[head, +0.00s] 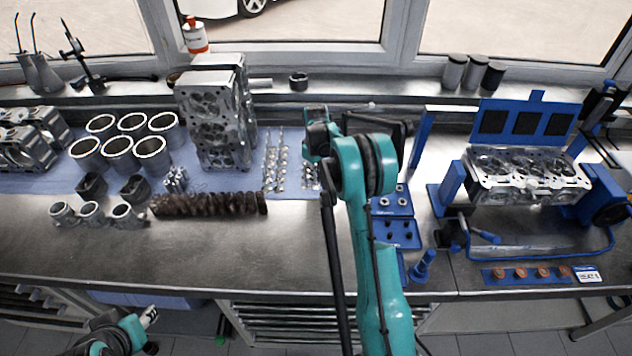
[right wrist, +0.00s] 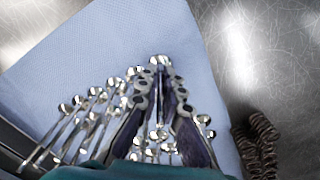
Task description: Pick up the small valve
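Several small silver valves lie in rows on a blue cloth (head: 220,180), some left of my right arm (head: 276,165) and some partly behind it. In the right wrist view, my right gripper (right wrist: 158,82) reaches down over the valves with its two dark fingers apart. One valve (right wrist: 157,108) shows in the gap between the fingers, its round head just past the fingertips; I cannot tell whether they touch it. In the head view the right fingers are hidden behind the wrist. My left gripper (head: 149,317) is low at the left, away from the bench top.
Blue trays (head: 399,233) and a cylinder head in a blue stand (head: 527,177) are to the right. The front metal bench top (head: 190,255) is clear.

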